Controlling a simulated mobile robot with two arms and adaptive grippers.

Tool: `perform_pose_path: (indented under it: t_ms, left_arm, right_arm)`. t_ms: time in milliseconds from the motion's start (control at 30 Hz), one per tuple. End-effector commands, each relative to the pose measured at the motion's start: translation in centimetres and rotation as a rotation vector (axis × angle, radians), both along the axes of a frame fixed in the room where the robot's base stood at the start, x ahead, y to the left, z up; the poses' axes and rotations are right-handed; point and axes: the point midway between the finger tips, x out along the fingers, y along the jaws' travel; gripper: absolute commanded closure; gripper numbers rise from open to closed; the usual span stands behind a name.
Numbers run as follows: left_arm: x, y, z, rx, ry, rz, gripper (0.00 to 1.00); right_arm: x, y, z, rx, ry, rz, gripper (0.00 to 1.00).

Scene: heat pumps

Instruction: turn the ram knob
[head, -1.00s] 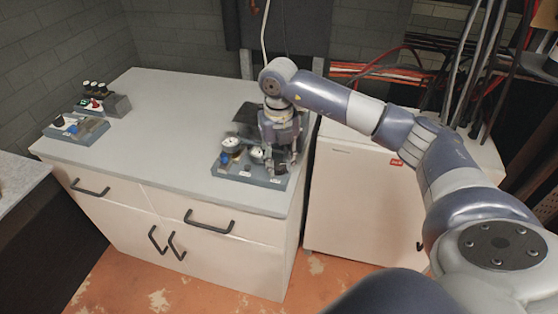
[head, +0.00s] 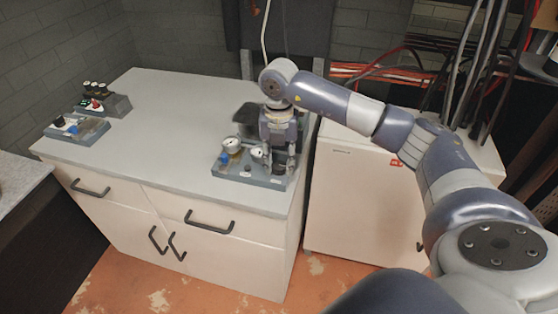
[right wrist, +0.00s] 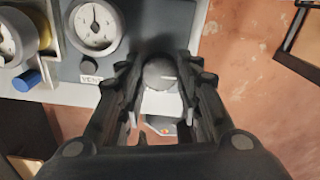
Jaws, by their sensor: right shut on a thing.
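A grey panel box (head: 238,176) with gauges and knobs sits at the front right of the worktop. My right gripper (head: 280,164) points down over its right end. In the right wrist view the gripper (right wrist: 160,80) has its black fingers on both sides of a round grey knob (right wrist: 160,71) and is shut on it. A light pointer mark shows on the knob. A white label lies partly hidden between the fingers, so I cannot read whether it says ram. A small dark knob (right wrist: 89,63) with a "VENT" label is beside it. My left gripper is out of view.
White gauges (right wrist: 97,26) and a blue knob (right wrist: 27,80) are close on the left of the gripper. Two other control boxes (head: 78,130) stand at the worktop's left. The worktop's middle (head: 175,115) is clear. A white cabinet (head: 350,205) stands at the right.

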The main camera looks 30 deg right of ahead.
Motion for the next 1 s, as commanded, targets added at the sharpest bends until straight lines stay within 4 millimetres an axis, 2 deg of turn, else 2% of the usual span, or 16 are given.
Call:
perform_pose_path:
  t_ms: [200, 233, 300, 700, 867, 1000]
  left_arm:
    - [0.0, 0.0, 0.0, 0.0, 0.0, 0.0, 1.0]
    - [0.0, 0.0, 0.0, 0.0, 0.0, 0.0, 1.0]
    - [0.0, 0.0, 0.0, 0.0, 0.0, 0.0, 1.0]
    - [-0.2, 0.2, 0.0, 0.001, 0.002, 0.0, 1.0]
    - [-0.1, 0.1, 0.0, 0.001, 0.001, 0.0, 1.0]
    - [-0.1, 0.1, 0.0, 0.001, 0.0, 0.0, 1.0]
  right_arm:
    - [0.1, -0.1, 0.1, 0.0, -0.004, 0.0, 0.92]
    - [0.1, -0.1, 0.1, 0.0, -0.004, 0.0, 0.61]
    - [0.1, 0.0, 0.1, 0.0, -0.004, 0.0, 0.47]
    - [0.1, 0.0, 0.5, 0.0, -0.003, 0.001, 0.47]
    - [0.1, 0.0, 2.8, 0.0, -0.006, 0.002, 0.47]
    - [0.2, 0.0, 5.9, 0.0, -0.008, 0.003, 0.47]
